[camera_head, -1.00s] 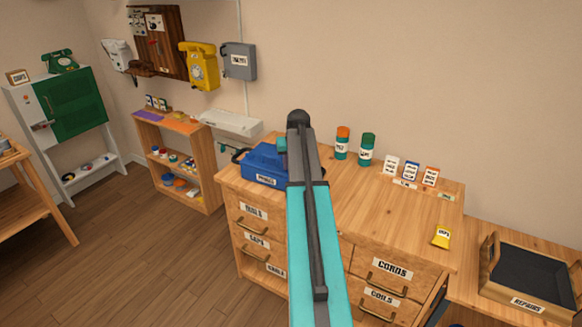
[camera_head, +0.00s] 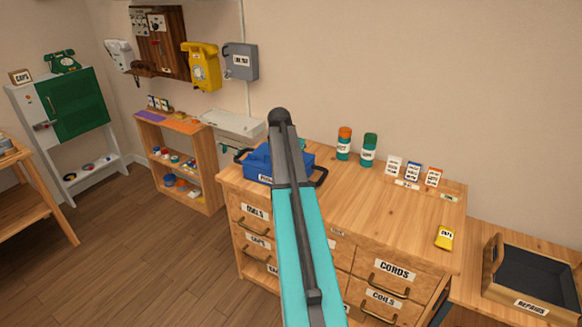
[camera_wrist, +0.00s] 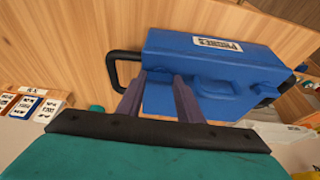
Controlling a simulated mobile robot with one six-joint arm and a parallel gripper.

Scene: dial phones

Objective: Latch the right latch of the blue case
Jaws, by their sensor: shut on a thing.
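The blue case (camera_head: 262,162) sits on the left end of the wooden counter, partly hidden behind my arm in the head view. Black handles show at both its ends. In the wrist view the case (camera_wrist: 200,62) appears upside down, with its PHONES label near the top. My gripper (camera_wrist: 159,76) is at the case end by the black handle (camera_wrist: 119,70), which is the right end in the head view. Its two fingers are closed on a small blue part there, apparently the right latch (camera_wrist: 158,90), mostly hidden between them. The head view hides the fingertips.
The wooden counter (camera_head: 375,205) is clear right of the case. An orange-capped jar (camera_head: 344,143), a green-capped jar (camera_head: 369,150) and small cards (camera_head: 413,172) stand along its back. A yellow packet (camera_head: 445,238) lies at the right. A dark tray (camera_head: 533,270) stands beyond.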

